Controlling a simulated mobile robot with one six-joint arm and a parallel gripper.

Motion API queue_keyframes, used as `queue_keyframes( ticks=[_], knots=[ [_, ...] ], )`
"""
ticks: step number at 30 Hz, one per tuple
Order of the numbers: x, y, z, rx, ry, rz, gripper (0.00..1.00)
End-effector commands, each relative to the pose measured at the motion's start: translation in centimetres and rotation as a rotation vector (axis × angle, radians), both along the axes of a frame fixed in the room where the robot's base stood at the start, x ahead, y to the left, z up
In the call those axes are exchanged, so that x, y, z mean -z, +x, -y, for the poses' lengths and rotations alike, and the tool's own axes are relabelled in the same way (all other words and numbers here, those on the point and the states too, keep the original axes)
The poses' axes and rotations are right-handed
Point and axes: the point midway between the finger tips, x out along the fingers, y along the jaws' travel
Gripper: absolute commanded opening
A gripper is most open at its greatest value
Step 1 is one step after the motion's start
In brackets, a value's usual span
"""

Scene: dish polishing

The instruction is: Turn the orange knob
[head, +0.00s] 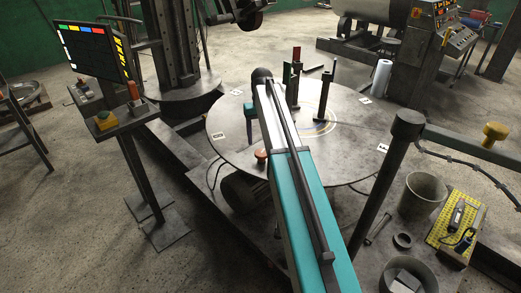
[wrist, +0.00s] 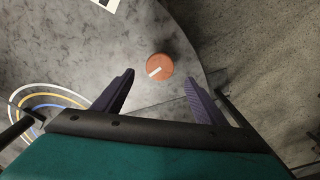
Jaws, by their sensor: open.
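The orange knob (wrist: 160,66) is a round orange-brown disc with a white mark on its face. In the wrist view it sits near the edge of the grey round table, ahead of my gripper (wrist: 160,85) and between the lines of its two fingers. The fingers are dark purple, spread apart and empty, and do not touch the knob. In the head view the knob (head: 261,155) shows just left of my teal arm, near the front edge of the table.
The round table (head: 225,145) carries several dark upright posts (head: 324,95) and a white roll (head: 380,76) stands behind it. A control stand (head: 106,121) is at left. A dark post with a rail (head: 390,165), a bucket (head: 422,195) and a yellow mat (head: 457,217) are at right.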

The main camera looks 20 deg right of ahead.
Motion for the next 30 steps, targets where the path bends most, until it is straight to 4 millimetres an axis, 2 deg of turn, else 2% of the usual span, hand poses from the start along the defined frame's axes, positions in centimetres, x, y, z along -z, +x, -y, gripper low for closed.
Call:
queue_keyframes(
  ticks=[12,18,30],
  knots=[
    [4.9,0.0,-0.1,-0.001,0.0,-0.001,0.65],
    [6.7,0.0,-0.1,-0.001,0.0,0.0,0.65],
    [7.6,0.0,-0.2,-0.002,0.0,0.001,0.65]
  ],
)
